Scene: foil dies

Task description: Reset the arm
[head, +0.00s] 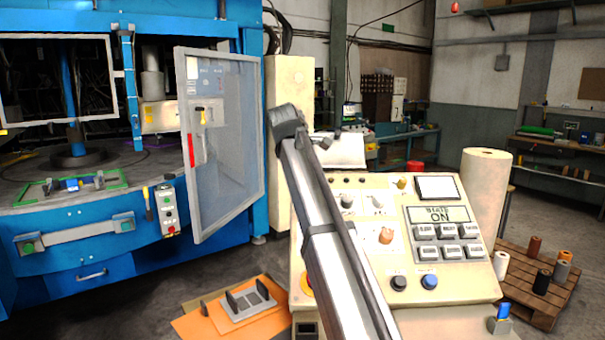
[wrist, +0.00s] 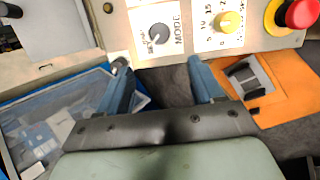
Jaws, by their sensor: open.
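My gripper (wrist: 158,66) shows in the wrist view with its two blue-grey fingers wide apart and nothing between them. It is over the edge of the cream control panel (wrist: 118,28), near a MODE knob (wrist: 157,34). I cannot tell whether the fingers touch the panel. In the head view my arm reaches up from the bottom edge across the control panel (head: 318,205) and hides part of its left side. The fingers cannot be made out there.
A blue machine (head: 80,265) has its framed door (head: 226,150) swung open beside my arm. A grey die-like piece (head: 250,302) lies on orange sheets (head: 200,325) on the floor. A foil roll (head: 480,195) stands behind the panel. A pallet (head: 545,310) holds several small rolls at right.

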